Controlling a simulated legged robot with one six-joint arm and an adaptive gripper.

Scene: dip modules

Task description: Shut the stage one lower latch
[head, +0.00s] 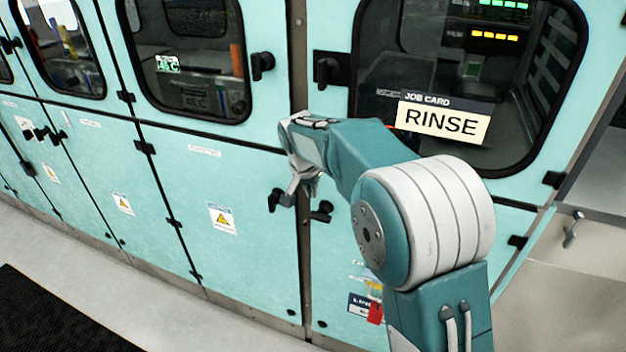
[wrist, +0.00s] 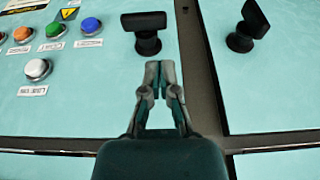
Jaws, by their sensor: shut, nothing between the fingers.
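Two black lower latches sit on either side of the grey post in the head view, a left one (head: 275,200) and a right one (head: 322,212). In the wrist view, one latch (wrist: 147,22) has its handle crosswise just beyond my fingertips; the other latch (wrist: 248,25) is slanted, across the post. No label shows which is stage one. My gripper (head: 303,188) is near both latches in the head view. In the wrist view my gripper (wrist: 160,66) is shut and empty, its tips just short of the crosswise latch; contact is not clear.
The grey post (wrist: 203,70) runs between the panels. Several coloured buttons (wrist: 90,26) and a white button (wrist: 37,68) are left of the near latch in the wrist view. An upper latch (head: 326,70) and a RINSE job card (head: 443,117) are above.

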